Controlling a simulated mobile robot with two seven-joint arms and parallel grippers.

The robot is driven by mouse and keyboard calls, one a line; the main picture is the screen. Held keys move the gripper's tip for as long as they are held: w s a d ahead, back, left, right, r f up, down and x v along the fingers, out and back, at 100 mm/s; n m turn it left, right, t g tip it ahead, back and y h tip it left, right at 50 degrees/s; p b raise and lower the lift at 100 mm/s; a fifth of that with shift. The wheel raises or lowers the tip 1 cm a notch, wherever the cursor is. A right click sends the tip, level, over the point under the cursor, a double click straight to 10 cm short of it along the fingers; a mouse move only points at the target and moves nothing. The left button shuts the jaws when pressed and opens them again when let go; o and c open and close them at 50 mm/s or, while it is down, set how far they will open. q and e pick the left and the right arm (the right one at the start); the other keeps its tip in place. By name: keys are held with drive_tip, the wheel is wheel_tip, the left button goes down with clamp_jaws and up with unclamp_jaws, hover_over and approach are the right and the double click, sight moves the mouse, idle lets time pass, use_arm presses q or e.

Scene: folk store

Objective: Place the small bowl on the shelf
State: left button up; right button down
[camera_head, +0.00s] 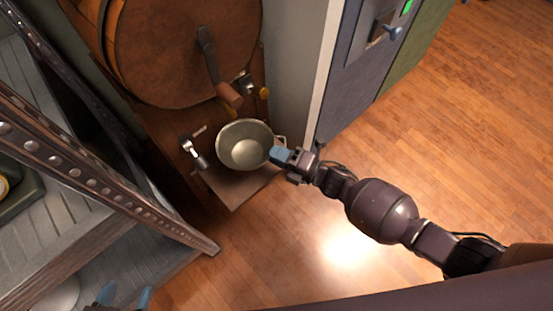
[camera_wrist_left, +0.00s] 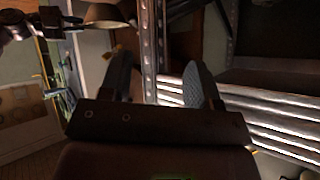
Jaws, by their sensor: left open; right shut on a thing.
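The small bowl (camera_head: 243,148) is pale metal, round, upright and empty, with a handle at its right side. My right gripper (camera_head: 277,155) is shut on the bowl's right edge by that handle. The bowl is over a brown wooden ledge (camera_head: 232,192) below a barrel; I cannot tell if it touches. A metal-framed shelf (camera_head: 95,237) with grey slatted boards stands at the left. My left gripper (camera_head: 126,295) is open and empty at the bottom left, near the shelf. In the left wrist view its fingers (camera_wrist_left: 158,85) are apart, before a shelf post and slats (camera_wrist_left: 270,120).
A large wooden barrel (camera_head: 185,45) with a tap (camera_head: 228,92) is close behind the bowl. A dark tray (camera_head: 20,190) and a pale round thing (camera_head: 55,296) are on the shelf boards. Open floor (camera_head: 470,130) lies right.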

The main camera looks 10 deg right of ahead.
sight(264, 156)
wheel_tip(264, 156, down, 5)
drive_tip(key=shift+r+b, duration=0.1)
drive_tip(key=shift+b, duration=1.05)
drive_tip(key=shift+w+a, duration=0.1)
drive_tip(key=shift+w, duration=0.15)
drive_tip(key=shift+r, duration=0.1)
drive_tip(key=c, duration=1.1)
unclamp_jaws()
drive_tip(key=p+v, duration=0.1)
drive_tip(key=v, duration=1.1)
drive_tip(key=shift+p, duration=0.3)
